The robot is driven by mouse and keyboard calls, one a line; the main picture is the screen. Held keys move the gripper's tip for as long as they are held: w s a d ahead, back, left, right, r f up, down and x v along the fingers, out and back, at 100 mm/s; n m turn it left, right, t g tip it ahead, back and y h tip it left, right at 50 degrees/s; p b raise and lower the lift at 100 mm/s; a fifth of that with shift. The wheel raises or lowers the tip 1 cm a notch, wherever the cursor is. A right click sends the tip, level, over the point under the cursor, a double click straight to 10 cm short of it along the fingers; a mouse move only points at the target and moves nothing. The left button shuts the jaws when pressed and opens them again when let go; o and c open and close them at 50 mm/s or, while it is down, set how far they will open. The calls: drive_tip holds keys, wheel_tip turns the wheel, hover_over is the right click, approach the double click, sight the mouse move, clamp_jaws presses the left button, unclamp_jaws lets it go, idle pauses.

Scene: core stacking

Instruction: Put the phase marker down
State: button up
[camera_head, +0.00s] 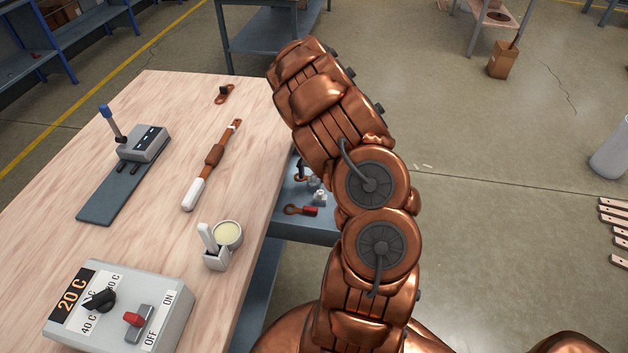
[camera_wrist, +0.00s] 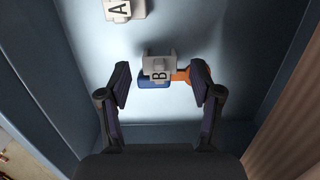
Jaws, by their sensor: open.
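In the wrist view, a small light grey block marked B (camera_wrist: 159,70) sits over a blue piece (camera_wrist: 150,83) joined to an orange tab (camera_wrist: 182,76). I take the lettered blocks to be phase markers. My gripper (camera_wrist: 160,82) is open, with one dark finger on each side of the B block and gaps between. Nothing is held between the fingers. Whether the B block rests on the blue piece or just beside it, I cannot tell. Another grey block marked A (camera_wrist: 118,10) is at the top edge. My gripper is hidden in the head view.
A blue-grey shelf (camera_head: 300,232) beside the table holds small parts, including a red-ended tag (camera_head: 309,211). The wooden table (camera_head: 165,235) carries a control box (camera_head: 120,310), a lever unit (camera_head: 143,143), a strap tool (camera_head: 213,155) and a round cup (camera_head: 228,234).

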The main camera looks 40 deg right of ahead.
wheel_tip(320, 180, up, 8)
drive_tip(key=d+b, duration=0.1)
drive_tip(key=b, duration=0.1)
drive_tip(key=s+a+r+n, duration=0.1)
drive_tip(key=s+a+r, duration=0.2)
drive_tip(key=a+r, duration=0.5)
drive_tip(key=s+a+r+n+h, duration=0.1)
drive_tip(key=s+a+r+n, duration=0.35)
drive_tip(key=a, duration=0.65)
drive_tip(key=s+a+n, duration=0.2)
drive_tip(key=s+a, duration=0.5)
drive_tip(key=s, duration=0.2)
drive_tip(key=s+a+n+g, duration=0.1)
drive_tip(key=s+a+n, duration=0.2)
drive_tip(key=s+a, duration=0.4)
drive_tip(key=s, duration=0.3)
drive_tip(key=shift+f, duration=0.15)
drive_tip(key=shift+n, duration=0.25)
wheel_tip(320, 180, up, 2)
drive_tip(key=shift+r+p, duration=0.15)
drive_tip(key=shift+p, duration=1)
drive_tip(key=shift+c, duration=0.3)
